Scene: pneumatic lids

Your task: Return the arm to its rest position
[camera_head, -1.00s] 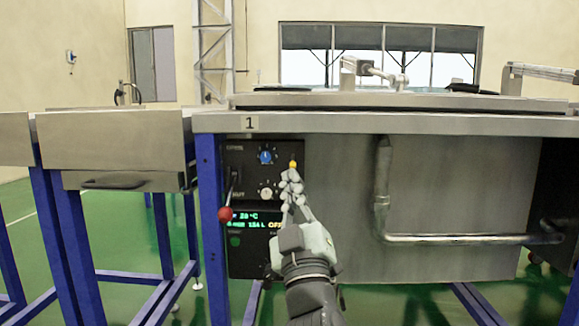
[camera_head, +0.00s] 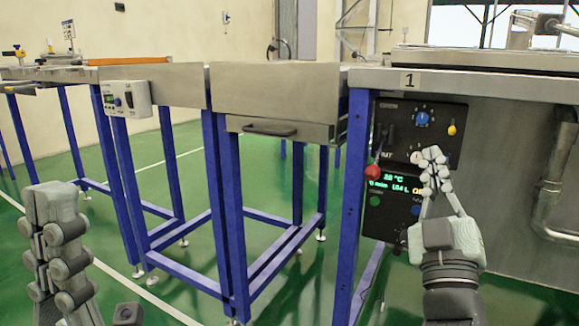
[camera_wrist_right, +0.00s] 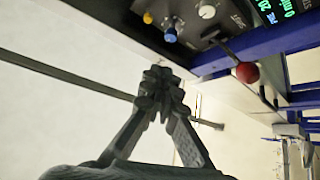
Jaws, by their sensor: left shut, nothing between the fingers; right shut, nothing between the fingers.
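My right gripper (camera_head: 432,168) is shut and empty, raised in front of the black control panel (camera_head: 397,110) of the station labelled 1. It also shows in the right wrist view (camera_wrist_right: 160,85), fingertips together, with the panel's knobs and the red-ball lever (camera_wrist_right: 247,72) beyond it. I cannot tell whether it touches the panel. My left gripper (camera_head: 50,215) is at the lower left of the head view, fingers together, with nothing in it. In the head view the red-ball lever (camera_head: 373,172) hangs down at the panel's left side.
A steel table with a drawer handle (camera_head: 270,129) on blue legs stands left of station 1. Further left is a table with a small white control box (camera_head: 127,98). A steel pipe (camera_head: 553,190) runs at the right. Green floor (camera_head: 180,285) is open between my arms.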

